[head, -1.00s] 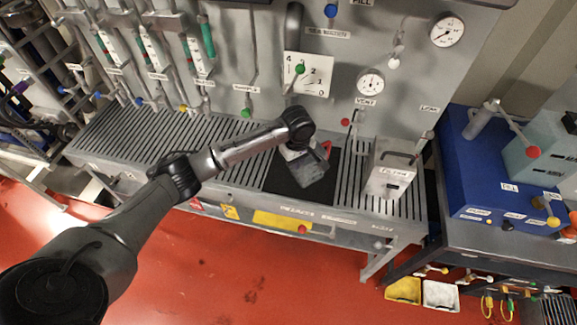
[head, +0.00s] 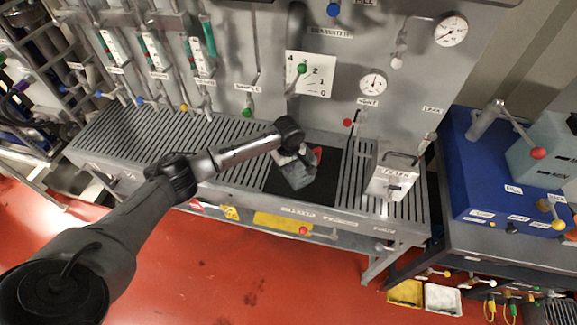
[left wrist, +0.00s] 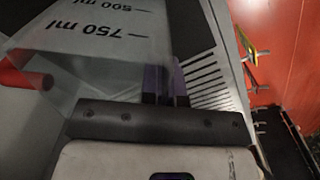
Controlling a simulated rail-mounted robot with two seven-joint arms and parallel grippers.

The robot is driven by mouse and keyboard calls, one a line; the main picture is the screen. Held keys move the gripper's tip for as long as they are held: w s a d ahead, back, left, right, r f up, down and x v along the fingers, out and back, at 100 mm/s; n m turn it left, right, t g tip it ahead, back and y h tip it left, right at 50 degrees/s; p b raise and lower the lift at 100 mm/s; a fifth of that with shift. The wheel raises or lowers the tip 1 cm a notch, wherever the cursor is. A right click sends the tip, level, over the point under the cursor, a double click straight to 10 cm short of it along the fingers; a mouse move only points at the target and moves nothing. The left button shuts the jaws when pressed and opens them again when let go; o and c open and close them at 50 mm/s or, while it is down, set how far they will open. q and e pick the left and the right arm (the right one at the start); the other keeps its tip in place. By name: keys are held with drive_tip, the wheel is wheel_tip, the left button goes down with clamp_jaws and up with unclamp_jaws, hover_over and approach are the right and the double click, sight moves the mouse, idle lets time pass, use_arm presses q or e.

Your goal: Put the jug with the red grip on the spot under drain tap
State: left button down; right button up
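The jug (head: 297,172) is grey and translucent, with a red grip (head: 318,154) at its right. It appears tilted over the black patch (head: 328,187) in the slatted bench; I cannot tell whether it touches it. My left gripper (head: 295,150) is right at the jug's top. In the left wrist view, the jug's wall (left wrist: 105,30) with upside-down 500 and 750 ml marks fills the upper left, and the red grip (left wrist: 25,78) is at the left edge. The fingers (left wrist: 165,85) are close together at the jug's wall, partly hidden. No tap is readable as drain. My right gripper is not in view.
A grey box (head: 392,178) with a handle stands right of the black patch. A green-knobbed tap (head: 247,112) and a gauge (head: 373,82) are on the panel behind. A blue unit (head: 490,175) stands at the right. The slats (head: 140,135) at left are mostly clear.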

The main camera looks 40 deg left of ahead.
use_arm(q)
drive_tip(key=c, duration=1.7)
unclamp_jaws()
drive_tip(key=shift+f, duration=0.1)
drive_tip(key=o, duration=0.3)
drive_tip(key=shift+o, duration=0.2)
